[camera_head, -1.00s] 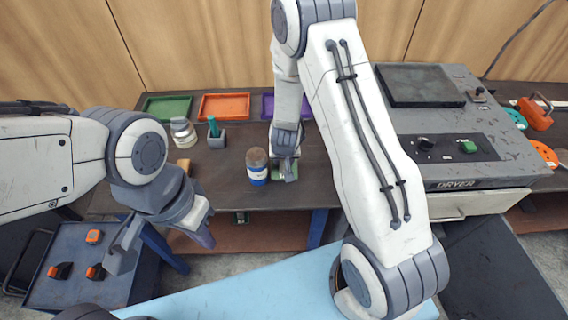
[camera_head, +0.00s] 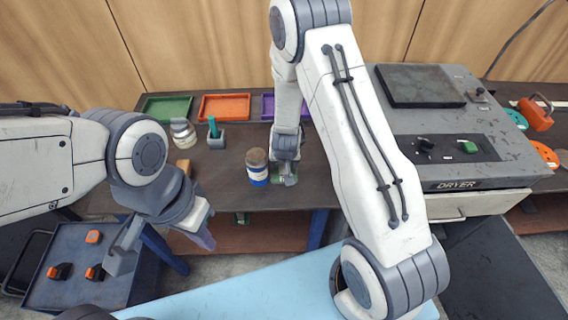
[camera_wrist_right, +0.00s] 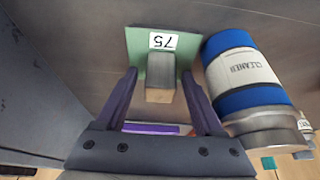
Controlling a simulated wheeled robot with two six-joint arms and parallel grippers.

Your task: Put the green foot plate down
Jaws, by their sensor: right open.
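The green foot plate (camera_wrist_right: 137,47) carries a white "75" label and a grey block with a wooden end (camera_wrist_right: 160,85). The block sits between the spread fingers of my right gripper (camera_wrist_right: 161,88), with gaps at both sides. In the head view the plate (camera_head: 291,180) is mostly hidden behind the right gripper (camera_head: 286,172), low at the dark bench. My left gripper (camera_head: 164,240) is open and empty in front of the bench, near the blue cart.
A blue and white cleaner jar (camera_head: 258,168) stands close beside the plate; its label shows in the wrist view (camera_wrist_right: 243,70). Green (camera_head: 166,107), orange (camera_head: 224,106) and purple (camera_head: 268,108) trays lie along the back. The grey dryer (camera_head: 450,150) stands at right.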

